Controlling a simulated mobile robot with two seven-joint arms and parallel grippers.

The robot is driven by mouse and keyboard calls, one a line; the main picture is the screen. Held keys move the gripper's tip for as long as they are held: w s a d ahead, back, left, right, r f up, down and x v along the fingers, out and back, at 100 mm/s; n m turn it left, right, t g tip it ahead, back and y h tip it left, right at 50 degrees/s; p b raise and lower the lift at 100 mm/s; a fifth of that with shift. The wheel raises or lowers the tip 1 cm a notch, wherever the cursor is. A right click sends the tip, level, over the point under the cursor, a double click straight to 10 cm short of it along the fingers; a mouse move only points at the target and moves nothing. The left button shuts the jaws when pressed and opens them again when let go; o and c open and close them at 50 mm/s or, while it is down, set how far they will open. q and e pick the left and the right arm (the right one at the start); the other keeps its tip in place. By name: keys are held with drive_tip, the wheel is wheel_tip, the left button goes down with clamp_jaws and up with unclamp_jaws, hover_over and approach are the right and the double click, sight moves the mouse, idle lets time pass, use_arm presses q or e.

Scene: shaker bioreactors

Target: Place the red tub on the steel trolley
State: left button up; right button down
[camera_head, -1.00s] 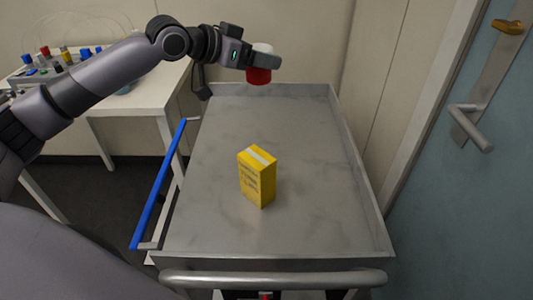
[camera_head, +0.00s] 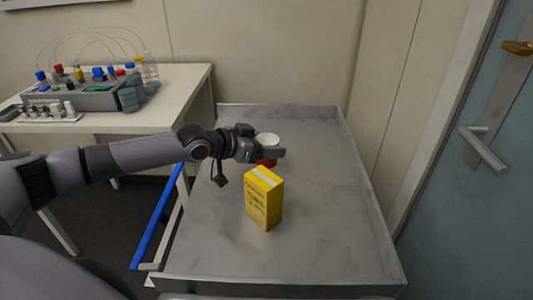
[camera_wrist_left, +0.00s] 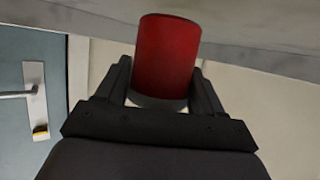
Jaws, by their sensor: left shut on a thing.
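The red tub (camera_head: 266,163) with a white lid is held upright in my left gripper (camera_head: 270,153), over the far half of the steel trolley (camera_head: 335,230). In the left wrist view the tub (camera_wrist_left: 168,52) sits between the two fingers (camera_wrist_left: 165,88), which are shut on it. That view is upside down, with the grey trolley (camera_wrist_left: 260,45) close to the tub's base. I cannot tell if the tub touches the trolley top. Part of the tub is hidden behind the gripper in the head view. My right gripper is out of view.
A yellow box (camera_head: 263,200) stands on the trolley, just in front of the tub. The trolley has raised rims and bare room to the right. A white table (camera_head: 150,115) with lab equipment (camera_head: 85,95) is at the left. A blue door (camera_head: 465,220) is at the right.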

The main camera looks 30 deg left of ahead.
use_arm(q)
drive_tip(key=shift+f, duration=1.15)
drive_tip(key=shift+f, duration=0.1)
drive_tip(key=o, duration=1.1)
drive_tip(key=shift+r, duration=0.2)
drive_tip(key=shift+s+a, duration=0.2)
drive_tip(key=shift+s, duration=0.05)
drive_tip(key=p+v, duration=0.1)
drive_tip(key=v, duration=1)
drive_tip(key=shift+s, duration=0.2)
drive_tip(key=shift+a, duration=0.15)
